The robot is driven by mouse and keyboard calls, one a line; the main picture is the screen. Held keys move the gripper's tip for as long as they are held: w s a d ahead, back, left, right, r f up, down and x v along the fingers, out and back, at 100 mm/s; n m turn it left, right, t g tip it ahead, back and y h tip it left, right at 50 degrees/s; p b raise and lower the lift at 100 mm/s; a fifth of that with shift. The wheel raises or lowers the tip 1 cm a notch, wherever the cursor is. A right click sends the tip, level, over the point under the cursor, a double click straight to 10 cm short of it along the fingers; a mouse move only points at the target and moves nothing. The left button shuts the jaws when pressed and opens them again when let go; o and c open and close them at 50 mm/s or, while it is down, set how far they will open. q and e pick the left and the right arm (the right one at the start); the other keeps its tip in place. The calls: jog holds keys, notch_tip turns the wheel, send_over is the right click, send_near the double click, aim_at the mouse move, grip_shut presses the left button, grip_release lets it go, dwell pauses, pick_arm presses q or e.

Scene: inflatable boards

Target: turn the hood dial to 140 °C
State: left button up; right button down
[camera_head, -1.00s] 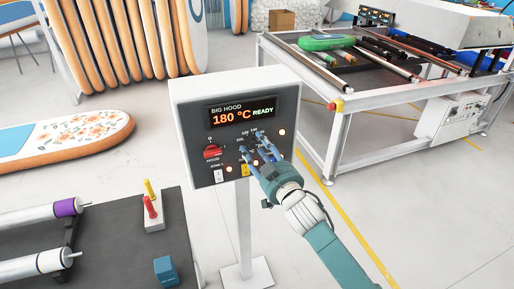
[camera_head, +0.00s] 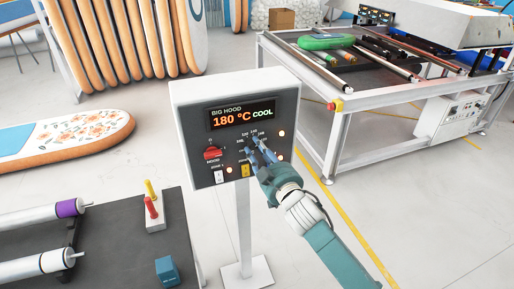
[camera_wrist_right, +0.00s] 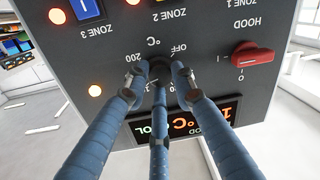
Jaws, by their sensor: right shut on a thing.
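The control box (camera_head: 182,122) stands on a white post. Its display (camera_head: 242,116) reads "BIG HOOD 180 °C COOL". My right gripper (camera_head: 257,150) is at the panel, its blue fingers shut around the hood dial. In the right wrist view the dark dial (camera_wrist_right: 158,66) shows between the fingertips, upside down, with "200", "°C" and "OFF" printed around it. The fingers hide much of the dial and some scale marks, so its pointer cannot be read. My left gripper is not in view.
A red hood switch (camera_head: 212,153) sits left of the dial; it also shows in the right wrist view (camera_wrist_right: 254,58). Zone switches are below. A dark table (camera_head: 120,235) with rollers stands at the left, a framed machine (camera_head: 337,130) at the back right.

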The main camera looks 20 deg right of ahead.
jog(key=n+p, duration=0.1)
jog(key=n, duration=0.2)
jog(key=n+p, duration=0.1)
jog(key=n, duration=0.2)
jog(key=shift+r+h+p, duration=0.2)
jog(key=shift+h+p, duration=0.1)
jog(key=n+p, duration=0.1)
jog(key=n, duration=0.2)
jog(key=shift+a, duration=0.1)
jog(key=shift+f+n+g+h+p, duration=0.1)
jog(key=shift+n+g+h+p, duration=0.3)
jog(key=shift+n, duration=1.2)
jog(key=c, duration=1.4)
grip_release()
jog(key=shift+c, duration=0.2)
jog(key=s, duration=1.2)
jog(key=shift+d+r, duration=0.25)
jog(key=shift+r, duration=0.2)
